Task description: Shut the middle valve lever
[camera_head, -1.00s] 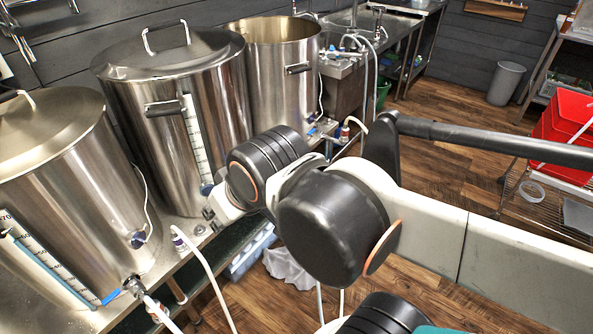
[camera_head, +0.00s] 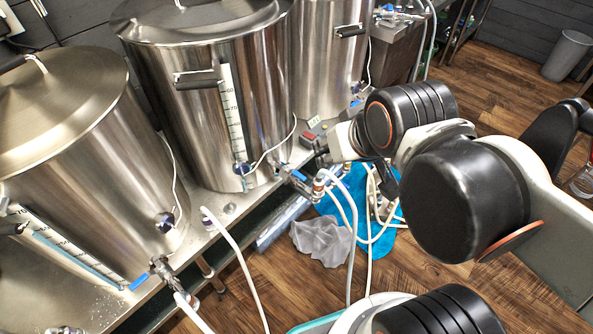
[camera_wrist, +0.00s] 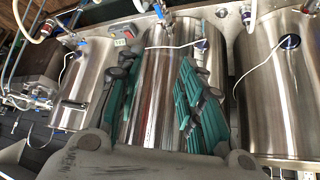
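The middle kettle (camera_head: 200,110) is a tall steel pot with a lid and a level scale. Its valve (camera_head: 300,183) sticks out low at its right side, with a small blue lever (camera_head: 299,175) on top that looks roughly in line with the pipe. A white hose runs down from the valve. In the wrist view the lever (camera_wrist: 158,11) shows at the top edge, beyond the fingertips. My gripper (camera_wrist: 160,70) is open and empty, its teal-padded fingers apart in front of the middle kettle. In the head view its dark end is near the valve, partly hidden by my arm.
The left kettle (camera_head: 65,170) has its own valve with a blue lever (camera_head: 140,282). A third kettle (camera_head: 328,60) stands behind to the right. White hoses (camera_head: 240,260) hang over the bench edge.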

